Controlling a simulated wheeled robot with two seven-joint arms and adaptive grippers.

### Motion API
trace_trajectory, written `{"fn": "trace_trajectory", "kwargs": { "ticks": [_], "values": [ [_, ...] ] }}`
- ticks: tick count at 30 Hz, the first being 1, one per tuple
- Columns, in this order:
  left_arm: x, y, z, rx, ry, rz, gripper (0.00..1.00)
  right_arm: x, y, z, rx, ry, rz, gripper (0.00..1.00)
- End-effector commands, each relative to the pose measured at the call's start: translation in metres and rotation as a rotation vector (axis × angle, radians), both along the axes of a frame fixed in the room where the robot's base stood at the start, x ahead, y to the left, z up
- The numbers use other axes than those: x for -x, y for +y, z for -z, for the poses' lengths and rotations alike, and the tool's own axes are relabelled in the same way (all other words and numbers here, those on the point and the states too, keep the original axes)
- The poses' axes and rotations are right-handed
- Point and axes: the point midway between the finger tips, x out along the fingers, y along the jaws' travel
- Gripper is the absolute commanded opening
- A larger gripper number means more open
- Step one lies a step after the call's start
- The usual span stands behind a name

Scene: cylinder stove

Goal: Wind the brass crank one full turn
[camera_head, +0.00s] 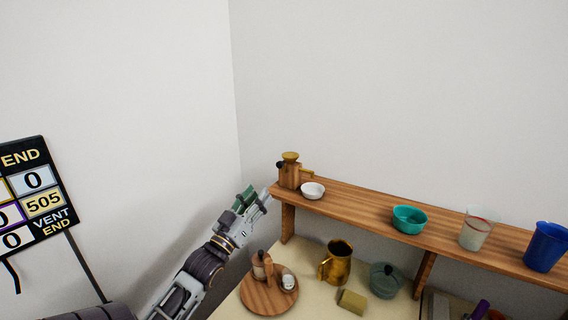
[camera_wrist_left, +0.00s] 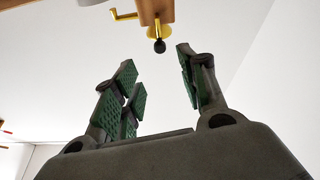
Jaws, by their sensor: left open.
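A wooden grinder-like body (camera_head: 290,176) with a brass top stands at the left end of the wooden shelf. It shows partly at the top of the left wrist view (camera_wrist_left: 155,8), cut off by the edge. A brass piece with a dark knob (camera_wrist_left: 159,46), which looks like the crank, points toward my left gripper; the knob shows at the body's left side in the head view (camera_head: 279,165). A bent brass piece (camera_wrist_left: 123,15) sticks out the other side. My left gripper (camera_head: 254,197) is open and empty, just left of the shelf end. The knob lies beyond its fingertips (camera_wrist_left: 156,62), apart from them.
A wall stands behind.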

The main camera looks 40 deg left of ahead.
Motion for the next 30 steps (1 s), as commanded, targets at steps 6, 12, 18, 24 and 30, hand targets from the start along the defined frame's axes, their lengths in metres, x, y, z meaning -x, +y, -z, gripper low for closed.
{"fn": "trace_trajectory", "kwargs": {
  "ticks": [6,12,18,24,30],
  "values": [
    [0.0,0.0,0.0,0.0,-0.001,0.0,0.42,0.02,-0.001,0.002,0.001,0.024,0.0,0.4],
    [0.0,0.0,0.0,0.0,-0.001,0.0,0.42,0.032,-0.001,0.003,0.003,0.038,0.001,0.4],
    [-0.003,0.001,-0.002,0.0,-0.001,0.0,0.42,0.029,-0.001,0.002,0.002,0.035,0.001,0.4],
    [-0.011,0.001,-0.006,0.0,-0.002,0.001,0.42,0.015,0.0,-0.001,0.001,0.018,0.0,0.4],
    [-0.024,0.003,-0.011,0.0,-0.002,0.001,0.42,0.006,0.002,-0.004,-0.002,0.008,0.001,0.4]
  ]
}}
